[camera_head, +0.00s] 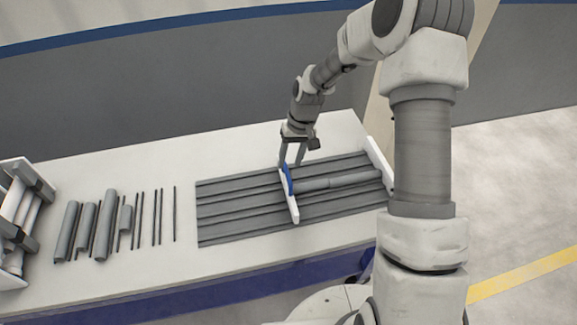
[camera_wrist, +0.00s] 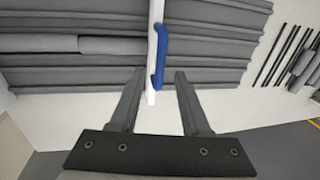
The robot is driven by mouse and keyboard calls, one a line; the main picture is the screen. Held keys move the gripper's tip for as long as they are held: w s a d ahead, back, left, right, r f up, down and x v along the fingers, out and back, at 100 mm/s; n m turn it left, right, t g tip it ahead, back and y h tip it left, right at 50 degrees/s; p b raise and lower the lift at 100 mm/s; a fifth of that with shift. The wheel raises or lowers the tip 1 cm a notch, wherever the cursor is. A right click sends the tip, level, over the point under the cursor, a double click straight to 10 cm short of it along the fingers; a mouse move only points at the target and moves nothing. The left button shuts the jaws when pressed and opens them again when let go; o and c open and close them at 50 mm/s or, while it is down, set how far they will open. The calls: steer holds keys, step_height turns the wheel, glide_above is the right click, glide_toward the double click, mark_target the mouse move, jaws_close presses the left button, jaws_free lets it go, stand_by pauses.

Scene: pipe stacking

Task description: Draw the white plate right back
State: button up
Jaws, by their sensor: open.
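The white plate (camera_head: 294,208) is a narrow upright bar standing across the grey grooved bed (camera_head: 230,213), with a blue handle (camera_head: 286,178) on its side. In the wrist view the white plate (camera_wrist: 154,30) and its blue handle (camera_wrist: 160,60) run down between the two fingers. My gripper (camera_head: 291,163) is at the plate's far end, above the bed's far edge. In the wrist view my gripper (camera_wrist: 159,74) is open, one finger on each side of the plate's end. Gaps show beside the fingers; contact is not visible.
A grey pipe (camera_head: 345,180) lies in the bed between the plate and a white end wall (camera_head: 378,160). Several loose pipes and thin rods (camera_head: 104,225) lie on the white table (camera_head: 150,270) at left. A rack (camera_head: 20,215) stands at the far left.

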steer(key=shift+a+f, duration=0.15)
steer(key=shift+f, duration=0.55)
steer(key=shift+a+f, duration=0.1)
steer(key=shift+f, duration=0.55)
jaws_close()
stand_by(0.4)
